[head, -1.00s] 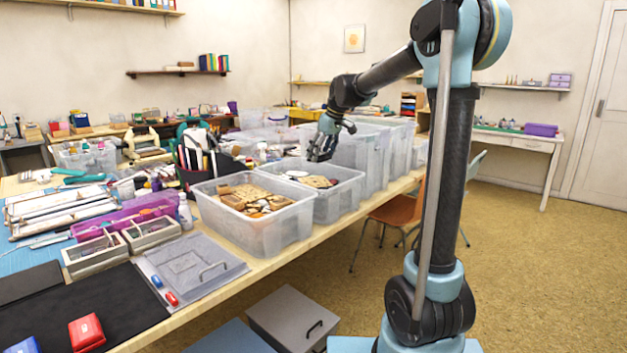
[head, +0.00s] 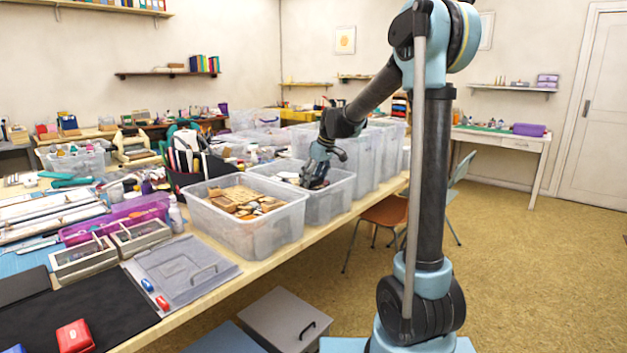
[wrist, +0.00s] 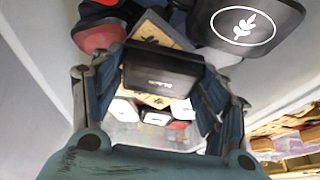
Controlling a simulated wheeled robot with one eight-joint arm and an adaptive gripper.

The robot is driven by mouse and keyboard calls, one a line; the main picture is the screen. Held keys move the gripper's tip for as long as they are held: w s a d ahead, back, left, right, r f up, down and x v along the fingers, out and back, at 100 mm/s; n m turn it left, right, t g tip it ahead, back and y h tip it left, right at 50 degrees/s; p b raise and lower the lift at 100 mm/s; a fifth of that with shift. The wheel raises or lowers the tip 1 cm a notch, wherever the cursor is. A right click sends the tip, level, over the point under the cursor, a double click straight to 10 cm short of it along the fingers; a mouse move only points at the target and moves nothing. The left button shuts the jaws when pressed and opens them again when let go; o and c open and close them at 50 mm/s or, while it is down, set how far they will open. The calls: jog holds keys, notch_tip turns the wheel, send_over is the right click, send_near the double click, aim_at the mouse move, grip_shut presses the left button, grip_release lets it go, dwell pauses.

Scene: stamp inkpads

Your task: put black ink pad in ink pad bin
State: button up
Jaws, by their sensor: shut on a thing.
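My gripper (head: 315,180) is lowered into a clear plastic bin (head: 332,207), the second of the bins along the table edge. In the wrist view its two blue-grey fingers (wrist: 163,80) are shut on a black ink pad (wrist: 162,73) with small white lettering on its side. Other ink pads lie in the bin around it: a black one with a white leaf in an oval (wrist: 248,22) and a red one (wrist: 100,36). In the head view the held pad is hidden by the gripper and bin wall.
A nearer clear bin (head: 245,232) holds wooden stamps, and taller clear bins (head: 362,160) stand behind mine. A black caddy (head: 195,172) is to the left. Pale bin walls rise close on both sides of my gripper in the wrist view.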

jog(key=o, duration=1.1)
jog(key=shift+f, duration=0.1)
jog(key=v, duration=1.2)
jog(key=shift+s+d, duration=0.1)
jog(key=s+d+f+m+h, duration=0.1)
jog(key=s+d+f+m, duration=0.2)
jog(key=s, duration=0.9)
jog(key=s+d+f+m+h, duration=0.1)
jog(key=s+d+f+m, duration=0.2)
jog(key=s+d+f, duration=0.7)
jog(key=s+d+f+m+h, duration=0.1)
jog(key=s+d+f+m, duration=0.3)
jog(key=s, duration=1.2)
jog(key=shift+d+f+g, duration=0.1)
jog(key=shift+d+f, duration=0.4)
jog(key=shift+f, duration=0.55)
jog(key=shift+d+f+g, duration=0.1)
jog(key=shift+d+f, duration=0.45)
jog(key=shift+f, duration=0.55)
jog(key=shift+d+f+g, duration=0.1)
jog(key=shift+d+f, duration=0.4)
jog(key=shift+f, duration=0.55)
jog(key=shift+w, duration=0.1)
